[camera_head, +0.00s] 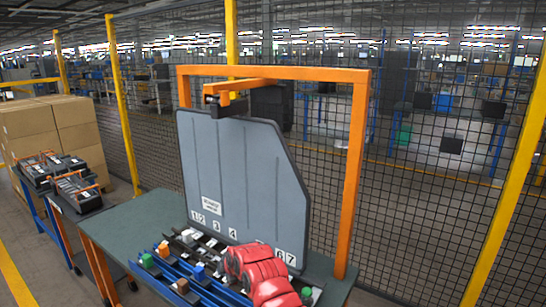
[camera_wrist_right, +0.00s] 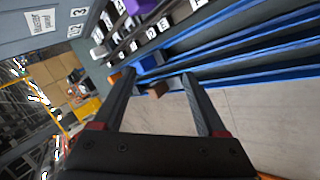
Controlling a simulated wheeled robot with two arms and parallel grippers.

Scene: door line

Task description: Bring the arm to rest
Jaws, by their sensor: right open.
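My right gripper (camera_wrist_right: 158,75) shows in the right wrist view with its two dark fingers spread wide. Nothing is held between them. A small brown block (camera_wrist_right: 157,90) shows beyond the gap, near the blue rails (camera_wrist_right: 235,45). In the head view my red right arm reaches in from the bottom over the right part of the bench. Its gripper cannot be made out there. My left gripper is in neither view.
A grey door panel (camera_head: 245,175) hangs in an orange frame (camera_head: 357,165) on a green-topped bench (camera_head: 130,225). Blue rails (camera_head: 205,285) with small coloured blocks run along its front. Cartons (camera_head: 85,130) and a side cart with dark trays (camera_head: 75,185) stand left. Mesh fencing closes the back.

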